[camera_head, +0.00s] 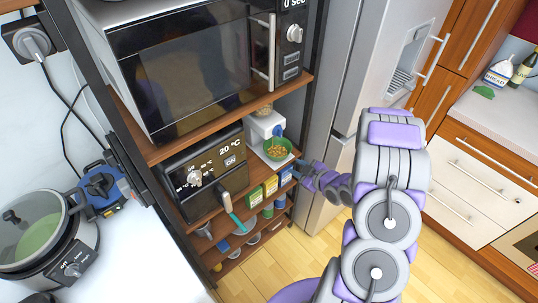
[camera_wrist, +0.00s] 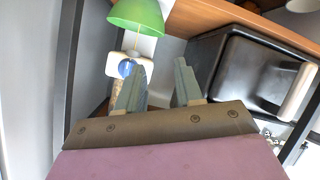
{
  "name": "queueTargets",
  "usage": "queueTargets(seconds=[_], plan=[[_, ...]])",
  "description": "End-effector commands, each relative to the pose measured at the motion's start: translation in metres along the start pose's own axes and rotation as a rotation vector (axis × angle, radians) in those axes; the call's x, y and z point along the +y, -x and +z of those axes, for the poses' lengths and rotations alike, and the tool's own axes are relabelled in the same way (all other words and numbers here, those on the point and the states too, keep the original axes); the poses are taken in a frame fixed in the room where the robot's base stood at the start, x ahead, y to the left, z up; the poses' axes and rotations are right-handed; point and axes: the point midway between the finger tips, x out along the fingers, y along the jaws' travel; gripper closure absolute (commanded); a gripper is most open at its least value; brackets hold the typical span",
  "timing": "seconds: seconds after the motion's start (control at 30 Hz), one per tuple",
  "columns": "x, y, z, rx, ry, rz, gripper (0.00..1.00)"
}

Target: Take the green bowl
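The green bowl (camera_head: 279,158) holds brown pieces and sits in front of a white dispenser (camera_head: 268,125) on the shelf beside the oven. My gripper (camera_head: 301,166) is near the bowl, to its lower right in the head view; its fingertips are small and hard to make out there. In the wrist view, which looks upside down, my gripper (camera_wrist: 160,75) has its two grey fingers spread with nothing between them. The green bowl (camera_wrist: 138,14) shows at the top edge, partly cut off, beyond the fingertips and apart from them.
A black toaster oven (camera_head: 205,172) stands left of the bowl, with a microwave (camera_head: 190,60) on the shelf above. Boxes (camera_head: 270,186) and dishes stand on lower shelves. The fridge (camera_head: 345,110) is close on the right. A slow cooker (camera_head: 45,240) sits at lower left.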

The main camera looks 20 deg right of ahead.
Motion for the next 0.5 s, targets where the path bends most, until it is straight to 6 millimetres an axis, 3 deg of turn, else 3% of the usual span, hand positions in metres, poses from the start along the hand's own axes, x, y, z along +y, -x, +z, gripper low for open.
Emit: queueTargets(seconds=[0.23,0.5], plan=[[-0.008,-0.010,-0.003,0.070,-0.013,0.009,0.64],[-0.012,-0.059,-0.009,0.066,-0.007,0.008,0.64]])
